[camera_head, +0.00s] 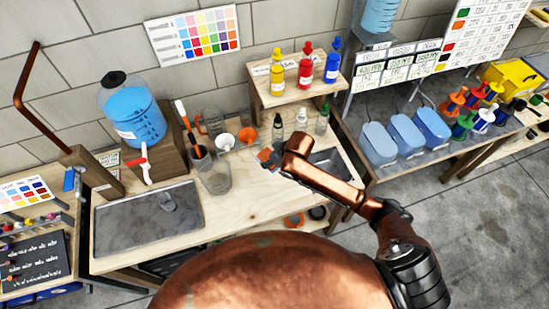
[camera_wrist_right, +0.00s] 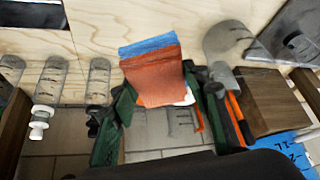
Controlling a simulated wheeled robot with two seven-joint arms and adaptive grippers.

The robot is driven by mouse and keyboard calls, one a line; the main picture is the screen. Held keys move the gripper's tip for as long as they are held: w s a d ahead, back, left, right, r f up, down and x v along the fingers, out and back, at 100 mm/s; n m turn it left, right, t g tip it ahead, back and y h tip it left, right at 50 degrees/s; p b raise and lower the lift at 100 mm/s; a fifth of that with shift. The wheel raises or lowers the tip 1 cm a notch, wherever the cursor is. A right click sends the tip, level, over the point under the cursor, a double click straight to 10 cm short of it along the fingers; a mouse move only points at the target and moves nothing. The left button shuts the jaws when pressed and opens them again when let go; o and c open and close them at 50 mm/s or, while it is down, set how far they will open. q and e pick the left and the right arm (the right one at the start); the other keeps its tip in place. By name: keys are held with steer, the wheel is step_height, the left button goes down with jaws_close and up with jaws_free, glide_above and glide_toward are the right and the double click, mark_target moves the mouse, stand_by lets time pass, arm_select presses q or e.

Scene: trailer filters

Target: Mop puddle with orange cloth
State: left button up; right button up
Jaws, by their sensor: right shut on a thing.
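My right gripper (camera_head: 272,162) reaches over the middle of the wooden bench. It is shut on the orange cloth (camera_head: 264,154). In the right wrist view the cloth (camera_wrist_right: 158,82) stands out from between the dark green fingers (camera_wrist_right: 165,112), with a blue band along its far edge. The cloth is held above the bench top; whether any of it touches wood cannot be told. I cannot clearly make out a puddle on the bench. My left gripper is not in view.
A clear beaker (camera_head: 215,175), a white funnel (camera_head: 225,142) and a blue jug (camera_head: 132,112) stand left of the gripper. A bottle shelf (camera_head: 295,88) stands behind. Bench wood (camera_head: 245,200) in front is bare.

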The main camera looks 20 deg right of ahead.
steer(key=f+p, duration=0.1)
steer(key=p, duration=0.1)
steer(key=w+f+n+p, duration=0.1)
steer(key=p, duration=0.1)
steer(key=shift+n+g+y, duration=0.3)
steer(key=shift+g, duration=0.1)
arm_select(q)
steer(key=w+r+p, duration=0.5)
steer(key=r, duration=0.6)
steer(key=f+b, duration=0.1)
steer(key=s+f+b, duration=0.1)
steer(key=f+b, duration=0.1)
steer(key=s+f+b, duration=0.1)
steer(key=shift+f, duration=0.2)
arm_select(e)
step_height(320, 180, down, 10)
steer(key=d+n+y, duration=0.1)
steer(key=n, duration=0.1)
steer(key=shift+s+d+g, duration=0.15)
steer(key=shift+g, duration=0.15)
